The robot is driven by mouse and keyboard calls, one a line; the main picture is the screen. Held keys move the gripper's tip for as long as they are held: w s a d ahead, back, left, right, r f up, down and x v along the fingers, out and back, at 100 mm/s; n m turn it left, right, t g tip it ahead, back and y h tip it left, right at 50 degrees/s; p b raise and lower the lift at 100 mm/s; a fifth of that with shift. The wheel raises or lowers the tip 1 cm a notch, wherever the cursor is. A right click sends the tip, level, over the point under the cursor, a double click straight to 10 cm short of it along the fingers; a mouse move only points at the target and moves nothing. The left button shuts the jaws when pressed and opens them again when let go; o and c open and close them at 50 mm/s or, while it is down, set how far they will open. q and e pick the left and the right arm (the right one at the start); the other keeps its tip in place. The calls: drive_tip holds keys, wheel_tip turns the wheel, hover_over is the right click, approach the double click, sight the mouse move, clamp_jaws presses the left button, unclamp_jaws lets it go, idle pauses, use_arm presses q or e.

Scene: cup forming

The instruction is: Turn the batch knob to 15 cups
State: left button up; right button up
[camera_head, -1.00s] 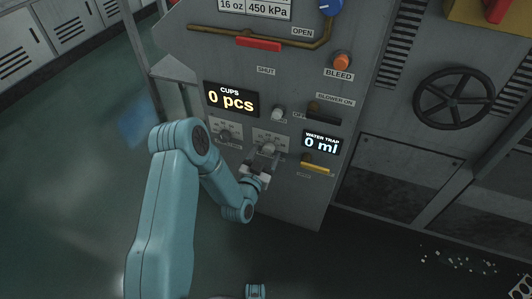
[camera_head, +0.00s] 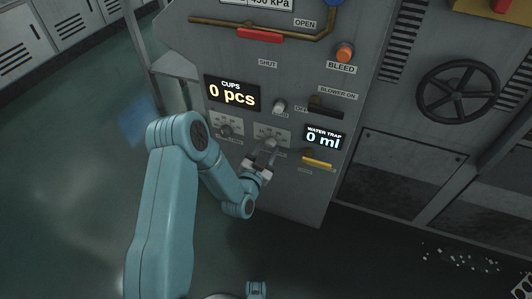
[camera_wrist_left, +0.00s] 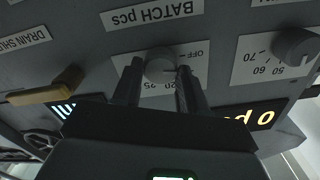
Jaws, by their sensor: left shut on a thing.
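The grey batch knob (camera_head: 271,143) sits on a pale dial plate on the panel. In the left wrist view, where the lettering is upside down, the knob (camera_wrist_left: 160,66) is below the "BATCH pcs" label, with "OFF" and "20" legible around it. My left gripper (camera_head: 265,152) reaches up to it from below. In the wrist view its two dark fingers (camera_wrist_left: 158,80) are on either side of the knob, shut on it. The fingers cover part of the dial, and I cannot tell the setting. The cups display (camera_head: 232,94) reads 0 pcs.
A second knob (camera_head: 225,130) is close to the left. The water trap display (camera_head: 324,137), reading 0 ml, and a yellow drain handle (camera_head: 317,162) are close to the right. A blower lever (camera_head: 325,112) and orange bleed knob (camera_head: 344,52) are higher up.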

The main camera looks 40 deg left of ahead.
use_arm(q)
drive_tip(key=m+b, duration=0.3)
drive_tip(key=m, duration=0.1)
drive_tip(key=shift+d+m+b, duration=0.1)
drive_tip(key=shift+m+b, duration=0.25)
drive_tip(key=shift+m, duration=0.45)
use_arm(e)
drive_tip(key=shift+t, duration=0.3)
drive_tip(key=shift+w+d+f, duration=0.1)
drive_tip(key=shift+w+f, duration=0.15)
drive_tip(key=shift+f, duration=0.4)
drive_tip(key=shift+w+d+f, duration=0.15)
drive_tip(key=shift+w+f, duration=0.05)
drive_tip(key=shift+f, duration=0.45)
drive_tip(key=shift+w+d+f, duration=0.1)
drive_tip(key=shift+w+f, duration=0.15)
drive_tip(key=shift+f, duration=0.4)
use_arm(q)
drive_tip(key=o, duration=1.1)
drive_tip(key=shift+c, duration=0.2)
use_arm(e)
drive_tip(key=shift+f, duration=0.1)
